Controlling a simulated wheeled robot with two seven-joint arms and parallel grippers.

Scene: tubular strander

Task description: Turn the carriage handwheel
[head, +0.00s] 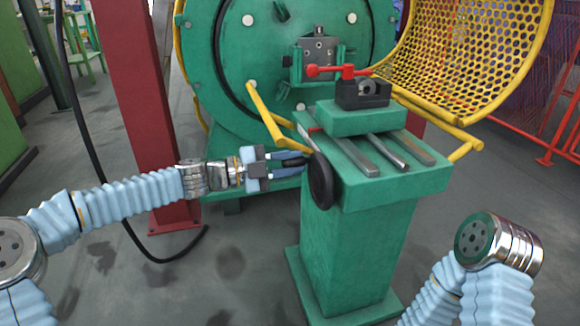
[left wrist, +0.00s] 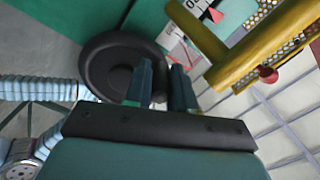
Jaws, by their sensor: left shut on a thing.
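The black carriage handwheel (head: 320,183) is on the left side of the green carriage stand, below its top, seen nearly edge-on. My left gripper (head: 299,160) reaches it from the left and is shut at its upper left edge. In the left wrist view the dark wheel (left wrist: 100,62) lies beyond the fingers, with its hub showing. The left fingers (left wrist: 162,84) stand close together at the wheel's right side. What exactly lies between them is hidden, either rim or grip. My right gripper is out of view.
The green stand (head: 345,245) carries rails and a black block with a red lever (head: 338,71). A yellow bar (head: 267,118) slants just above my left gripper. A yellow mesh guard (head: 465,55) and red post (head: 138,90) flank the round green plate (head: 235,75).

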